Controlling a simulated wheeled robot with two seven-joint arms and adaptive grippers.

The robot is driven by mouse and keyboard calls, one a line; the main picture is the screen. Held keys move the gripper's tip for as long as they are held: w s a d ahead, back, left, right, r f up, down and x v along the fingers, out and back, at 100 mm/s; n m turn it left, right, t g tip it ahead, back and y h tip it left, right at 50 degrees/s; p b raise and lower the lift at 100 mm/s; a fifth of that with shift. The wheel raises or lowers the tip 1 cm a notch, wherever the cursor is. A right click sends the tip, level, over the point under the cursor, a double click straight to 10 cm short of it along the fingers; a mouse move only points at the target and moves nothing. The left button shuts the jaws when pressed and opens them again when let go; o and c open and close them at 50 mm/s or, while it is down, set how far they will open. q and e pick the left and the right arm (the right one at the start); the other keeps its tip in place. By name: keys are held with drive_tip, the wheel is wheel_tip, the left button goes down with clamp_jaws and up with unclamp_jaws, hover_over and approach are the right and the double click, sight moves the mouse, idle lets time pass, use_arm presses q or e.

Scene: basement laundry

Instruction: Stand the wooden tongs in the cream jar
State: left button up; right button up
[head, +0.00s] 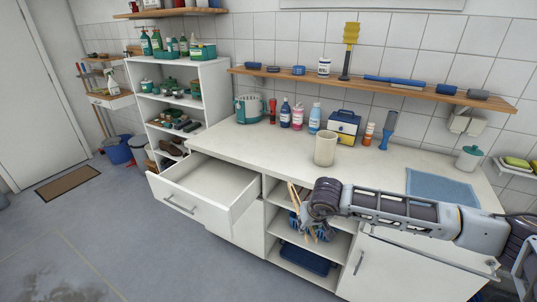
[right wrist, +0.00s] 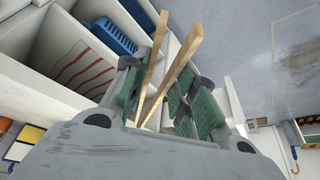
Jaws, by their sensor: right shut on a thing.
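The cream jar (head: 325,148) stands upright on the white counter near its front edge, and its open mouth faces up. My right gripper (head: 305,212) is in front of the counter and open shelves, below the jar and slightly left of it. It is shut on the wooden tongs (head: 293,192), whose pale ends stick out above and below it. In the right wrist view the two long arms of the tongs (right wrist: 181,66) run between the green finger pads of the gripper (right wrist: 165,105). My left gripper is in neither view.
An open, empty drawer (head: 211,184) juts out left of the gripper. Bottles and a blue-yellow box (head: 343,126) stand behind the jar. A blue mat (head: 441,187) lies on the right of the counter. The counter left of the jar is clear.

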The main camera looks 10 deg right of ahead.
drive_tip(key=shift+a+r, duration=0.1)
drive_tip(key=s+a+r+n+y, duration=0.1)
drive_tip(key=s+a+r+n, duration=0.1)
drive_tip(key=a+r, duration=0.3)
drive_tip(key=s+a+r+n+y, duration=0.1)
drive_tip(key=a+r+n, duration=0.2)
drive_tip(key=a+r, duration=0.2)
drive_tip(key=s+a+r+n+g, duration=0.1)
drive_tip(key=s+a+r+n, duration=0.1)
drive_tip(key=a+r+n, duration=0.1)
wheel_tip(320, 180, up, 3)
drive_tip(key=shift+s+a+f+y, duration=0.2)
drive_tip(key=shift+s+a+y, duration=0.2)
drive_tip(key=shift+a, duration=0.5)
